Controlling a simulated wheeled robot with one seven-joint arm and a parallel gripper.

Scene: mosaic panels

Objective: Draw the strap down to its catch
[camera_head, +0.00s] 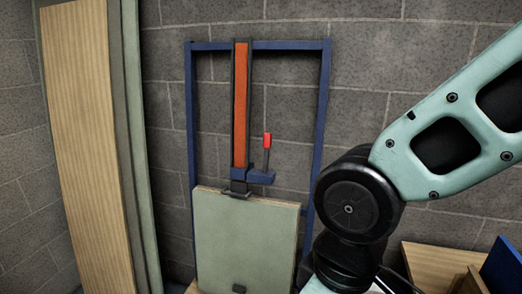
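An orange strap (241,105) runs straight down in a dark channel from the top bar of a blue frame (322,110). At its lower end is a blue block (258,177) with a red-tipped upright rod (267,142) on its right side. A dark bracket (237,188) sits just below, at the top edge of a pale green panel (246,236). A small dark fitting (239,288) shows low on the panel's face; I cannot tell if it is the catch. My gripper is out of view; only my teal arm and black joint show at right.
Tall wood and green boards (85,140) lean at the left against a grey block wall (430,60). A wooden box (430,262) and a blue piece (504,268) are at the lower right. My arm covers part of the space right of the panel.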

